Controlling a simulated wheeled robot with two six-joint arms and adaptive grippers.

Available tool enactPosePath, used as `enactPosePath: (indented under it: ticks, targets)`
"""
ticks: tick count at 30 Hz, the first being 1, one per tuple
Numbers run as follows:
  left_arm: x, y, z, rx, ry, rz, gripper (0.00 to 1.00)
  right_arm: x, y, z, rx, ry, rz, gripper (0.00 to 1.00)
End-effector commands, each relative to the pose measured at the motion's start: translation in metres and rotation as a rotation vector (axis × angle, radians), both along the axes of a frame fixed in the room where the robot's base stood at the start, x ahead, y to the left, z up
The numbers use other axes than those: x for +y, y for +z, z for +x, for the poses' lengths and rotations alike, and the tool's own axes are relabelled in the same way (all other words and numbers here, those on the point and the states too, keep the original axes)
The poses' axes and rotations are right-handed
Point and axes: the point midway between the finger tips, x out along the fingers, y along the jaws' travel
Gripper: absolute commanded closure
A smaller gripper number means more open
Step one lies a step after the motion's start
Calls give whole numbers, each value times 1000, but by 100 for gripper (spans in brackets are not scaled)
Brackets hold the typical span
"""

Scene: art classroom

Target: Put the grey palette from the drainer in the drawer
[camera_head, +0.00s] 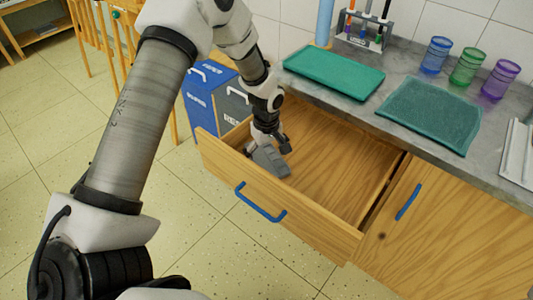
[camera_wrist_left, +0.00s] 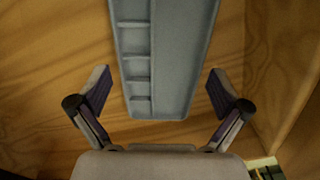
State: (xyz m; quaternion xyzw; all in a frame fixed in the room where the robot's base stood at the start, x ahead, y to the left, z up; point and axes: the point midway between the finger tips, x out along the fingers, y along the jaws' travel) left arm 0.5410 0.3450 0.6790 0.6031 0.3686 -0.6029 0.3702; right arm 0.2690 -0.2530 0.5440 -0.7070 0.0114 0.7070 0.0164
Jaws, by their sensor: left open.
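The grey palette (camera_head: 269,161) lies in the open wooden drawer (camera_head: 345,165), near its left end. In the left wrist view the palette (camera_wrist_left: 180,60), with a row of small wells along one side, lies against the wooden drawer floor. My left gripper (camera_head: 272,143) reaches down into the drawer at the palette. In the wrist view its two fingers (camera_wrist_left: 158,85) are spread wide, one on each side of the palette's near end, with gaps on both sides. My right gripper does not show.
The grey counter (camera_head: 365,107) behind the drawer holds a green tray (camera_head: 333,70), a teal ribbed mat (camera_head: 430,112), coloured cups (camera_head: 467,66) and a tool rack (camera_head: 364,29). A white drainer (camera_head: 517,155) shows partly at the right edge. Blue and grey bins (camera_head: 207,96) stand left of the drawer.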

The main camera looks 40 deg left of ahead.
Motion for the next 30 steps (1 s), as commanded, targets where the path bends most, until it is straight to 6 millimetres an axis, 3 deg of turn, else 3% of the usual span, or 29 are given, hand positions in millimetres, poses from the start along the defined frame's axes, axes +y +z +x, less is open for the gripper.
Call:
enactPosePath:
  ticks: [5,15,18,22,30]
  targets:
    - [0,14,1,-3,0,0,0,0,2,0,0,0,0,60]
    - [0,97,1,-4,0,0,0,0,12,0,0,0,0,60]
    - [0,113,1,-2,1,0,0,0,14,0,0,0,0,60]
    - [0,123,0,-1,1,0,0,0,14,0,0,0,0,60]
    - [0,123,0,0,0,0,0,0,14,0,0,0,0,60]
